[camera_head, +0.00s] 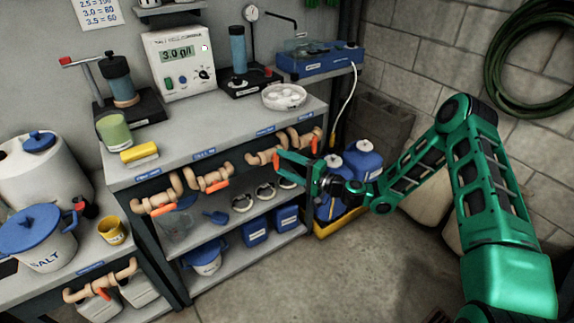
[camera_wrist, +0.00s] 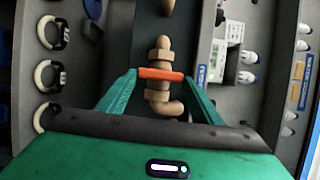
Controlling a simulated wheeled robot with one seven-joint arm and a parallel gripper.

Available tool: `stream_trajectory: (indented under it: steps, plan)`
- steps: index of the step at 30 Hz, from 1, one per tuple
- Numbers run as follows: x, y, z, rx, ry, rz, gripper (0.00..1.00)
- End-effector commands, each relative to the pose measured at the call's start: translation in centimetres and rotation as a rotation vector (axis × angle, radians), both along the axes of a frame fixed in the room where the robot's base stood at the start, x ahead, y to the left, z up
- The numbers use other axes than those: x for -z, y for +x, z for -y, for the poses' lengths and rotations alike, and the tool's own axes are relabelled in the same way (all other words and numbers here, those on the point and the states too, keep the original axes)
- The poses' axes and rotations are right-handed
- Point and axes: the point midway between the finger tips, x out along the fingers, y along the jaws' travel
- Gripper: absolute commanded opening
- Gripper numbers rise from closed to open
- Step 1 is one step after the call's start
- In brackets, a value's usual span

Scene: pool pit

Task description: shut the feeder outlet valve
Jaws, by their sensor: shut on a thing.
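A tan pipe valve (camera_head: 256,158) sits along the bench's front edge, and its body also shows in the wrist view (camera_wrist: 158,56). Its orange handle (camera_wrist: 160,74) lies crosswise to the pipe. It appears upright in the head view (camera_head: 276,161). My gripper (camera_head: 279,159) reaches in from the right. In the wrist view, my gripper's fingers (camera_wrist: 160,77) touch the handle's two ends and are shut on it. The small labels above the valves are too blurred to read, so I cannot tell which names the feeder outlet.
Other orange-handled valves are to the left (camera_head: 215,183), far left (camera_head: 160,209) and right (camera_head: 315,142). A shelf (camera_head: 222,227) below holds rings and blue containers. The floor in front is clear.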

Motion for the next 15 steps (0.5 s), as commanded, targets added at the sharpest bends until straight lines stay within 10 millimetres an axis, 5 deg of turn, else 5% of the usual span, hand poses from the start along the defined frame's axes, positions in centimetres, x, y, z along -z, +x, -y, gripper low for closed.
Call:
stream_trajectory:
  steps: [8, 9, 10, 15]
  plan:
    - [0.38, 0.31, 0.49, 0.011, -0.008, -0.003, 0.37]
    - [0.38, 0.31, 0.49, 0.012, -0.008, -0.003, 0.69]
    - [0.36, 0.29, 0.48, 0.011, -0.007, -0.002, 0.76]
    - [0.20, 0.14, 0.24, 0.006, -0.004, -0.001, 0.78]
